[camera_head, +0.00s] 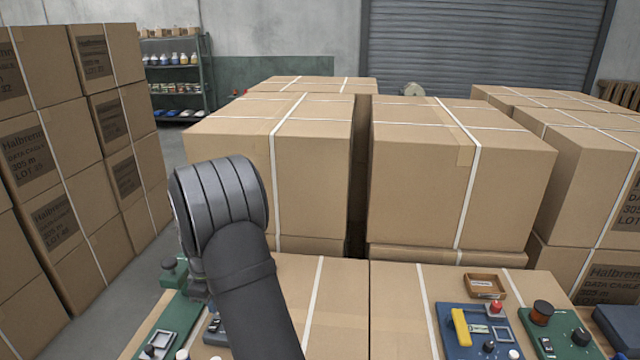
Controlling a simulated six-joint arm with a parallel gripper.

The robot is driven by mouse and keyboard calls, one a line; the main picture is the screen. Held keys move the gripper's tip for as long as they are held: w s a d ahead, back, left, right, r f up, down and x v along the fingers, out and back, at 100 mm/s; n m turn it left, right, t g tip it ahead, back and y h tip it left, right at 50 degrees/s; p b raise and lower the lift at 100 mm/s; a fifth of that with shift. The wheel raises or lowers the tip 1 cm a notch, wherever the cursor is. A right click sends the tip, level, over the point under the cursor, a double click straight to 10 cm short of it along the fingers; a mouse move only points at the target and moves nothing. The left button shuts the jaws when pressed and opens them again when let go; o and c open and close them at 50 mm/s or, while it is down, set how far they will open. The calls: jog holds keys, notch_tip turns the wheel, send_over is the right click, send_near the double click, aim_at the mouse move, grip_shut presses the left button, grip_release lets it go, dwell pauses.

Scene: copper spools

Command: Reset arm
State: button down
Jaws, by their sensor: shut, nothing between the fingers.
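My arm (250,290) rises from the bottom edge left of centre, with a grey ribbed joint (218,198) at its top. My gripper is not visible; the arm may hide it. A copper-brown spool (543,308) stands upright on a green board (560,335) at the lower right, well apart from the visible arm. A blue board (465,345) left of it carries a yellow part (461,327), a red button (496,307) and small white parts. A small brown tray (485,285) sits behind the blue board.
The boards lie on strapped cartons (400,300). Taller cartons (455,180) stand close behind, and others stack at the left (60,170) and right (600,180). Another green board (165,335) is partly behind my arm. The carton top between arm and blue board is clear.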

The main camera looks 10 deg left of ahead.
notch_tip(320, 180, down, 4)
jog(key=shift+r, duration=0.1)
jog(key=shift+r, duration=0.15)
